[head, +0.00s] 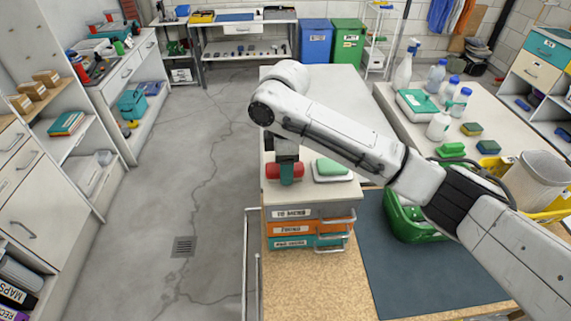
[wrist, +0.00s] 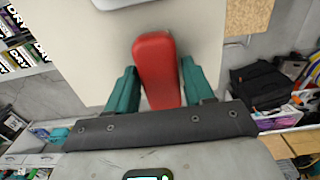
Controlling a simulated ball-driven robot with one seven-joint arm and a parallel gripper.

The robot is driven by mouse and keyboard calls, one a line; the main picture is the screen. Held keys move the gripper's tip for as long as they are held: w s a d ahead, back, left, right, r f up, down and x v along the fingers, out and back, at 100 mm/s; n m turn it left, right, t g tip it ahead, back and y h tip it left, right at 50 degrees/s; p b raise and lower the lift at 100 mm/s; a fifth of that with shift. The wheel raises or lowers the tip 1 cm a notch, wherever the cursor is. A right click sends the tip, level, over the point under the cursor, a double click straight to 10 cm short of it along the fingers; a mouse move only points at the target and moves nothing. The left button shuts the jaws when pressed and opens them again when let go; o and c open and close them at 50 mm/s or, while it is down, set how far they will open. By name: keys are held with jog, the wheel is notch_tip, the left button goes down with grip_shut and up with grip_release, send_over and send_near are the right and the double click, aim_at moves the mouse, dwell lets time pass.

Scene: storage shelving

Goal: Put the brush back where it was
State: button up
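A red, rounded block-shaped thing (head: 271,171), which looks like the brush, is at the left of the white top of a small drawer unit (head: 310,191). It also shows in the wrist view (wrist: 157,70). My gripper (head: 286,173) points down, with one teal finger in front of the red brush. In the wrist view my gripper's fingers (wrist: 160,75) lie against both sides of the brush, so it appears shut on it. The brush is at or just above the white top; any gap and its underside are hidden.
A green block on a white dish (head: 333,170) is just right of the brush. A green tub (head: 405,222) stands on the dark mat (head: 425,272). The floor at left is clear.

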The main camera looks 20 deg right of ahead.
jog(key=shift+o, duration=1.3)
jog(key=shift+r, duration=0.15)
notch_tip(320, 180, up, 12)
jog(key=shift+b, duration=0.45)
jog(key=shift+s, duration=0.1)
